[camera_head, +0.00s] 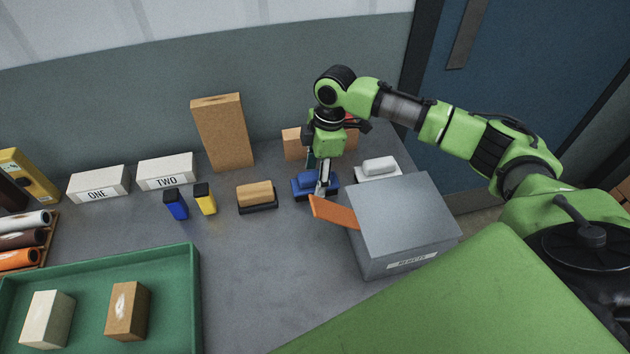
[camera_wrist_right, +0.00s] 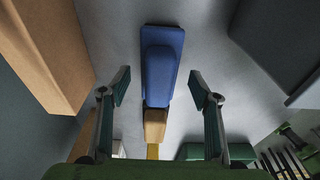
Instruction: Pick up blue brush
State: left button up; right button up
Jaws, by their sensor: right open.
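The blue brush (camera_head: 304,184) lies on the grey table, left of the white brush and behind the grey box in the head view. It also shows upright in the picture in the right wrist view (camera_wrist_right: 160,65). My right gripper (camera_head: 325,183) is over the blue brush, pointing down, and partly hides it. In the right wrist view my right gripper (camera_wrist_right: 160,88) is open, with one finger on each side of the blue brush's lower part in the picture and gaps on both sides. My left gripper is not in view.
A grey box (camera_head: 400,215) with an orange piece (camera_head: 334,212) sticking out stands close in front. A white brush (camera_head: 379,167) lies to the right, a tan-topped brush (camera_head: 256,195) to the left. A tall brick (camera_head: 222,133) stands behind. A green tray (camera_head: 195,300) is front left.

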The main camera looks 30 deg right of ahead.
aim_at(315, 174)
jog(key=shift+w+a+f, duration=0.1)
jog(key=shift+f, duration=0.7)
jog(key=c, duration=1.3)
notch_tip(315, 174, up, 10)
jog(key=shift+r+b, duration=0.1)
jog(key=shift+b, duration=0.5)
